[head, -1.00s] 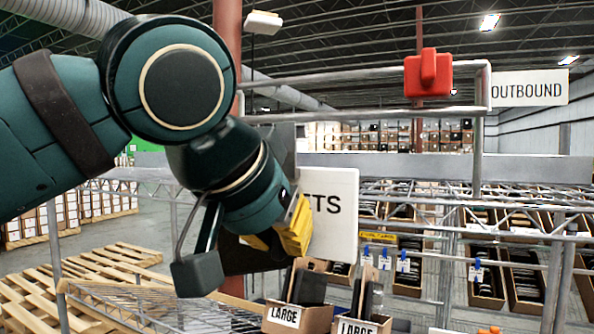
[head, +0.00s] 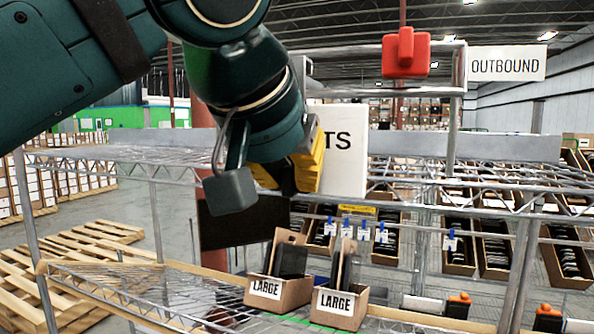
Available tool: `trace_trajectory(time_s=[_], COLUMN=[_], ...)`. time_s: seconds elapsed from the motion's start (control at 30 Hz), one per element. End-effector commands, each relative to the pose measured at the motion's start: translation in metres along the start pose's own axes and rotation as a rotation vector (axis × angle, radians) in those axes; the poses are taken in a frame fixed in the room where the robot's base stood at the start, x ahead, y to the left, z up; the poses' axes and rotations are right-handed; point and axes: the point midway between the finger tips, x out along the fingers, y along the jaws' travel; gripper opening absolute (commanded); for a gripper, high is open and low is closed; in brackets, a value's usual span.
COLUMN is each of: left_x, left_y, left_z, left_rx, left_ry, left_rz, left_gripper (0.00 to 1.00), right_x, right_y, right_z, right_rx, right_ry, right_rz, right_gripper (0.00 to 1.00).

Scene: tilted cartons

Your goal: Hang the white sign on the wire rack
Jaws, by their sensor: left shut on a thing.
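The white sign (head: 346,165) is a flat white panel with dark letters, of which "TS" shows. My left gripper (head: 308,163), with yellow fingers, is shut on its left edge and covers the rest of the lettering. The sign is roughly upright, in front of the wire rack's upper part. The wire rack (head: 420,172) is grey metal, with an upper wire shelf and a tube frame above it. I cannot tell whether the sign touches the rack. My right gripper is not in view.
A red block (head: 406,55) sits on the rack's top tube. Two cartons labelled LARGE (head: 264,289) stand tilted on the lower shelf (head: 130,285). Blue clips with white tags (head: 363,234) hang along a bar. An OUTBOUND sign (head: 507,64) is at upper right. Wooden pallets (head: 75,262) lie at left.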

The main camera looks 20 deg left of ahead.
Motion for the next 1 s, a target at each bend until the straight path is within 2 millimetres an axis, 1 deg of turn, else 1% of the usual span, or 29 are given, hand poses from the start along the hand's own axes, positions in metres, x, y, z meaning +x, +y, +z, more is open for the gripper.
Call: trace_trajectory(time_s=[0.67, 0.7, 0.8, 1.0], left_x=[0.034, 0.037, 0.042, 0.046], left_y=[0.0, 0.0, -0.001, 0.0], left_z=[-0.035, -0.03, -0.025, -0.021], left_rx=[-0.001, -0.001, -0.001, 0.0], left_ry=[0.001, 0.002, 0.001, 0.002], left_rz=[0.0, 0.0, 0.0, 0.0], left_gripper=[0.0, 0.0, 0.0, 0.0], right_x=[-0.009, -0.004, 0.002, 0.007], right_y=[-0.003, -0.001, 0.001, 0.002], right_z=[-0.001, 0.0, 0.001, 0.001], right_rx=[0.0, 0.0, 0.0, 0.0], right_ry=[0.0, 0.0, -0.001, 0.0], right_rz=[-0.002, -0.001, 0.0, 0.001], right_gripper=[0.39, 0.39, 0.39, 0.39])
